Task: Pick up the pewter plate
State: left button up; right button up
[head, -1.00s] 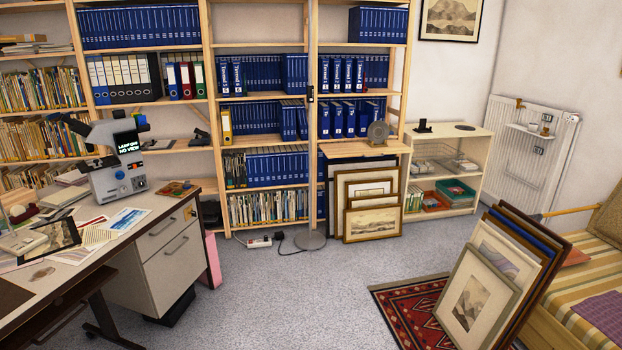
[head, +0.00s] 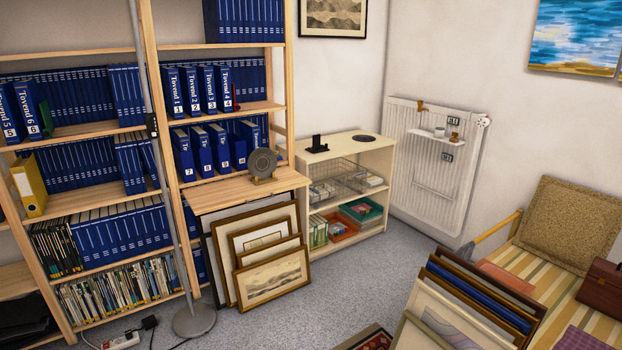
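A round grey plate (head: 262,163), which looks like the pewter plate, stands upright on a small brown stand (head: 264,180). It is on the light wooden ledge (head: 225,193) at the right end of the bookshelf, beside blue binders. Neither of my grippers shows in the head view, so nothing can be told of their state.
Framed prints (head: 272,279) lean below the ledge. A lamp pole with a round grey base (head: 194,320) stands left of them. A low cream shelf (head: 348,160) is right of the plate. More frames (head: 470,300) lean by the striped daybed (head: 550,262). Grey carpet (head: 345,290) lies open between.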

aim_at(262, 162)
jog(key=i+u, duration=0.2)
jog(key=i, duration=0.4)
jog(key=i+u, duration=0.25)
jog(key=i, duration=0.3)
jog(key=i+l+u, duration=0.2)
jog(key=i, duration=0.4)
jog(key=i+l+u, duration=0.25)
jog(key=i, duration=0.3)
jog(key=j, duration=0.1)
